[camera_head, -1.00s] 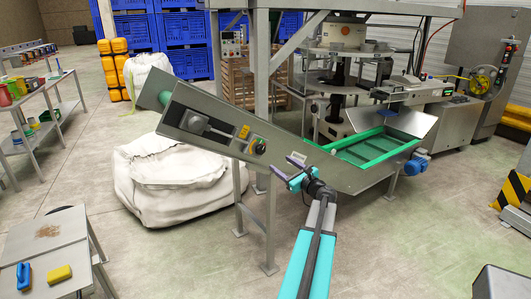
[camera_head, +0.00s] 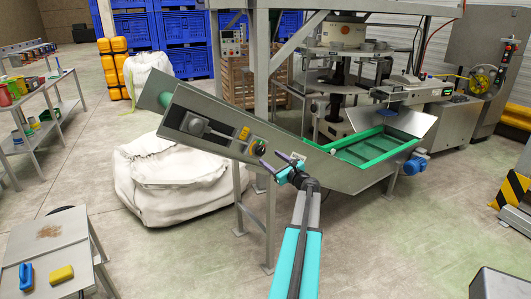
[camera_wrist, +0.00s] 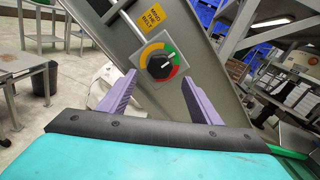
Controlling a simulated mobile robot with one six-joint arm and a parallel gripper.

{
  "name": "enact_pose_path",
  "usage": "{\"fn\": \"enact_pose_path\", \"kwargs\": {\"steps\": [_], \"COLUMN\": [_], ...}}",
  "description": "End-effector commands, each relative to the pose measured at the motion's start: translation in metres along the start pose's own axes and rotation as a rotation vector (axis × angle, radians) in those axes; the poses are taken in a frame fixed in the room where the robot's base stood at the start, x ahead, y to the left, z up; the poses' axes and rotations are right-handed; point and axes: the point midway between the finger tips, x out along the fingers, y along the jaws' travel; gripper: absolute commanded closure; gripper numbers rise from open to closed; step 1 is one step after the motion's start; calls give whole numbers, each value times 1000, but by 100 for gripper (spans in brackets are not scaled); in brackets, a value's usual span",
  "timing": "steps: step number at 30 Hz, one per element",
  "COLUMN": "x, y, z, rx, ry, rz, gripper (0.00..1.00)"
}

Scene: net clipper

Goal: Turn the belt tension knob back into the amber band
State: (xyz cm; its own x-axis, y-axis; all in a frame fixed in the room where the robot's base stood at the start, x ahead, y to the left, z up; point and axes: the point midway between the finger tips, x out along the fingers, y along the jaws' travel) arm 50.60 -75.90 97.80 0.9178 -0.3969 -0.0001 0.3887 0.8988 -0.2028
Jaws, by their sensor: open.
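The belt tension knob (camera_head: 259,149) is a dark round knob on the sloping grey side panel of the conveyor (camera_head: 315,162). My gripper (camera_head: 271,157) is open, just right of and below the knob in the head view. In the wrist view its purple fingers (camera_wrist: 159,77) stand apart on either side below the knob, not touching it.
A yellow "mind the belt" sign (camera_wrist: 157,16) is above the knob. A steel post (camera_head: 271,205) stands near my arm. A white bulk bag (camera_head: 172,185) lies behind at left. The floor in front is clear.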

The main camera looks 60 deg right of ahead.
Motion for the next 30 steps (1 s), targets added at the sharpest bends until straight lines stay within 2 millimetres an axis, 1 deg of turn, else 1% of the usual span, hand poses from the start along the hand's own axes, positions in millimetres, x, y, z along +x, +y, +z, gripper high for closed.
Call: {"fn": "enact_pose_path", "kwargs": {"steps": [1, 6, 15, 21, 30], "x": [8, 27, 55, 62, 62], "y": [-1, -1, 0, 0, 0], "z": [1, 1, 1, 0, 0], "rx": [1, 0, -1, 0, 0], "ry": [0, -1, -1, 0, 0], "rz": [1, 2, 2, 0, 0], "gripper": [42, 42, 42, 42, 42]}}
